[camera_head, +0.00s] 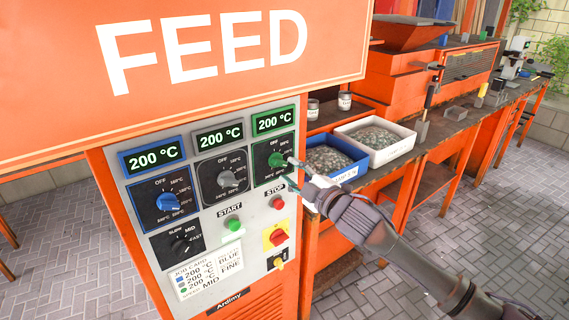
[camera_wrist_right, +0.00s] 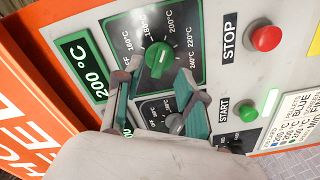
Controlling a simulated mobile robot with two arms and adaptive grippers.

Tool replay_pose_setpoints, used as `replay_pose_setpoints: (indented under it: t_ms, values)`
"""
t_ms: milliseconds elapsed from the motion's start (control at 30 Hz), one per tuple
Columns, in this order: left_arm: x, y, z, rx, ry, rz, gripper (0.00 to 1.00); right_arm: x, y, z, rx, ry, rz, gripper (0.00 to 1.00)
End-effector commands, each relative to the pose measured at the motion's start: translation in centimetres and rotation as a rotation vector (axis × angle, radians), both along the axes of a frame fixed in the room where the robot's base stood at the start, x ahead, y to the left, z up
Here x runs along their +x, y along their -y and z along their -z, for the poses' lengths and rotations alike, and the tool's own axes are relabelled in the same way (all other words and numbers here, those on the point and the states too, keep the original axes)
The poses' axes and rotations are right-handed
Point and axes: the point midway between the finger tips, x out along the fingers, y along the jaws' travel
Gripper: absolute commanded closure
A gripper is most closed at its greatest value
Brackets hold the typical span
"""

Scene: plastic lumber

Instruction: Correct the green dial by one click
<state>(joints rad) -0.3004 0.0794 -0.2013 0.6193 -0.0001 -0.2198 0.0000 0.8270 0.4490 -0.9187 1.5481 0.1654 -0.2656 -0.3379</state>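The green dial (camera_head: 276,160) is on a dark, green-framed plate at the upper right of the control panel (camera_head: 213,248). The green display (camera_head: 273,121) above it reads 200 °C. My right gripper (camera_head: 291,173) is open and empty just in front of the plate, right of the dial in the head view. In the right wrist view the dial (camera_wrist_right: 159,58) shows ahead of the open fingers (camera_wrist_right: 155,76), between and slightly beyond their tips. I cannot tell whether they touch it. My left gripper is not in view.
A blue dial (camera_head: 168,202) and a grey dial (camera_head: 228,179) sit left of it; their displays also read 200 °C. Below are a red STOP button (camera_head: 278,203), a green START button (camera_head: 233,224) and a job card (camera_head: 194,276). Blue (camera_head: 336,158) and white (camera_head: 376,140) bins stand right.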

Motion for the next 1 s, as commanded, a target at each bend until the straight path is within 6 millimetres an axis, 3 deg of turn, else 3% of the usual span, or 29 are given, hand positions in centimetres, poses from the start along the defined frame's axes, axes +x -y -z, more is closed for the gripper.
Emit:
replay_pose_setpoints:
  t_ms: [233,633,667,900,1000]
  values:
    - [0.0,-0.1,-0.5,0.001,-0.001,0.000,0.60,2.4,-1.7,0.0,-0.001,-0.001,0.000,0.60]
    - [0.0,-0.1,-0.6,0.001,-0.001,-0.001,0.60,2.9,-2.1,0.0,0.000,0.000,-0.001,0.60]
    - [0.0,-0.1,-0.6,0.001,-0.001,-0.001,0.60,2.9,-2.1,0.0,0.000,0.000,-0.001,0.62]
    - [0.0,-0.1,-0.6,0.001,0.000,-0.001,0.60,2.9,-2.1,0.1,-0.001,-0.001,0.000,1.00]
    - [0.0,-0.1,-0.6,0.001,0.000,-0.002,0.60,2.8,-2.1,0.1,-0.001,-0.001,0.000,1.00]
